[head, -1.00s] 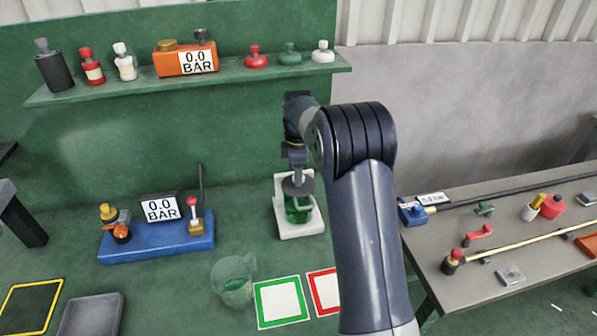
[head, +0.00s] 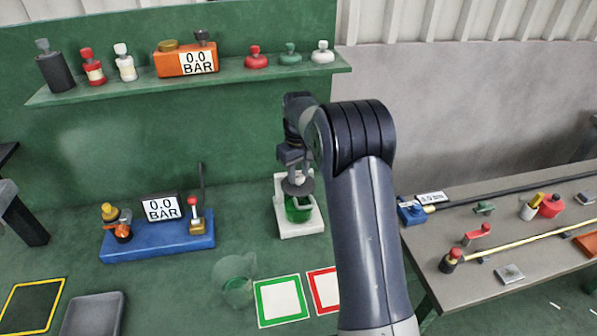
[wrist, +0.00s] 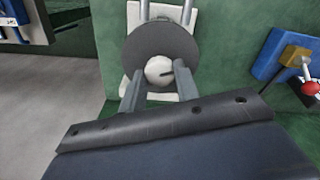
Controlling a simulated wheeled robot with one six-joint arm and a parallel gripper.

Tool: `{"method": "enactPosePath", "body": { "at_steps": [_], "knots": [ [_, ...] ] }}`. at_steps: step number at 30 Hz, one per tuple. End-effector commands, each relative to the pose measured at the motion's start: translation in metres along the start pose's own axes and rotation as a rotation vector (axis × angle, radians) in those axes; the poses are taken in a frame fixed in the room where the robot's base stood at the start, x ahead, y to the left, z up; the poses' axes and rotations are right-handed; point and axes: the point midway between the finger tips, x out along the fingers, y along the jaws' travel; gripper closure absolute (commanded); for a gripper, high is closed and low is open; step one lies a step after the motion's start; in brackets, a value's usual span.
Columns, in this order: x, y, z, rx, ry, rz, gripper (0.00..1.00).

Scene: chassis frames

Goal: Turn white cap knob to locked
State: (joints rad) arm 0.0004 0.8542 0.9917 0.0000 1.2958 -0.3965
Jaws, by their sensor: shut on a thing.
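The white cap knob (wrist: 160,71) is round and pale, with a short dark mark at its right side in the wrist view. It sits in the middle of a grey disc (wrist: 147,45). My gripper (wrist: 158,82) has one finger on each side of the knob and is shut on it. In the head view my gripper (head: 295,168) points down at the disc (head: 298,187), over a green vessel (head: 298,211) on a white stand (head: 287,230). The knob is hidden there. I see no readable locked mark.
A blue base (head: 160,243) with a gauge (head: 161,208) stands to the left. A clear jug (head: 234,280) and green-framed (head: 281,301) and red-framed (head: 323,288) squares lie in front. A shelf (head: 130,83) hangs above. A grey side table (head: 432,265) is at right.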

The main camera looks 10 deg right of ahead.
Motion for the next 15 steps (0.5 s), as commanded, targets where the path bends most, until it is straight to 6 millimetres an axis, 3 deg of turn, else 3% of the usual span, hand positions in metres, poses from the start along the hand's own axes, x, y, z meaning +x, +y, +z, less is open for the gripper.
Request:
{"method": "enactPosePath", "body": {
  "at_steps": [15],
  "knots": [
    [-0.0005,0.0001,-0.0003,0.345,0.001,0.000,0.93]
  ]
}}
